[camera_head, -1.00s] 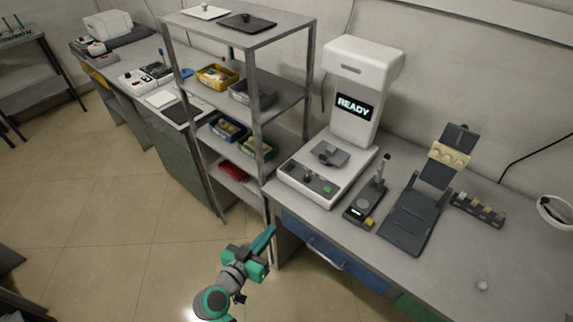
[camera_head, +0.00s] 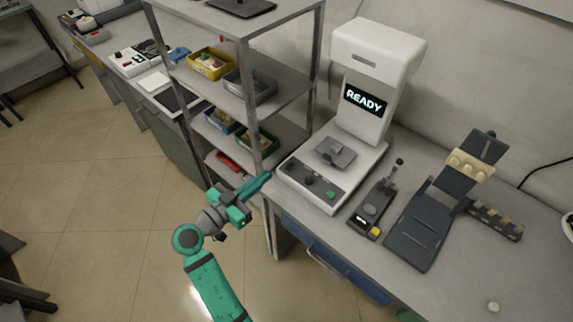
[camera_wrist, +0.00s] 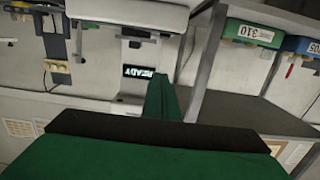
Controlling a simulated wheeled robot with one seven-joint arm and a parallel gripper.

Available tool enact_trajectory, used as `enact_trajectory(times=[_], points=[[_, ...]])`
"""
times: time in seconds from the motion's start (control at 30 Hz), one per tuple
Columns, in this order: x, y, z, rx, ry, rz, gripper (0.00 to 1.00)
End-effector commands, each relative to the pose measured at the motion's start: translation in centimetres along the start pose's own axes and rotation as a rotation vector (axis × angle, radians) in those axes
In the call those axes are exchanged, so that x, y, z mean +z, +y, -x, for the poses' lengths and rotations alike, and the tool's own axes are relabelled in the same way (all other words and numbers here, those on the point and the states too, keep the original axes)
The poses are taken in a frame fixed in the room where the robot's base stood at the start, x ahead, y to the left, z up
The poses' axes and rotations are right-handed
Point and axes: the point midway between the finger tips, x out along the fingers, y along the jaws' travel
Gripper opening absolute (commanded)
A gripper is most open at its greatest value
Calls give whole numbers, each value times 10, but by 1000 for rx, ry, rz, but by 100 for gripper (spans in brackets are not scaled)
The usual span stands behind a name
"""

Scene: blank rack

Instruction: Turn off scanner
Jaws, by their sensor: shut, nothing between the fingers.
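The white scanner (camera_head: 377,70) stands on the workbench against the wall. Its dark screen (camera_head: 364,100) glows with the word READY, which also shows in the wrist view (camera_wrist: 144,73). Its front panel (camera_head: 312,185) carries dark knobs and a green button (camera_head: 330,194). A grey piece (camera_head: 335,152) sits on its bed. My gripper (camera_head: 262,183) is shut and empty, just left of the scanner's front corner and near the shelf post. In the wrist view the green fingers (camera_wrist: 162,98) point toward the scanner.
A metal shelf rack (camera_head: 258,100) with bins stands close on the left of the scanner. A small dark device (camera_head: 372,207) with a lever and a dark angled stand (camera_head: 422,225) are to its right. The bench front has blue drawers (camera_head: 320,252).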

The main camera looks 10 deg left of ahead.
Motion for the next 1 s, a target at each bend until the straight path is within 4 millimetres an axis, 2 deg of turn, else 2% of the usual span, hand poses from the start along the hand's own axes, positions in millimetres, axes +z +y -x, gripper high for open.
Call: enact_trajectory(times=[0.17,0.27,0.77,0.83,1.0], points=[[0,0,-4,1,0,0,0],[0,1,-14,2,1,0,0],[0,1,-103,3,0,0,0],[14,0,-104,-1,-2,5,0],[31,0,-108,1,0,2,0]])
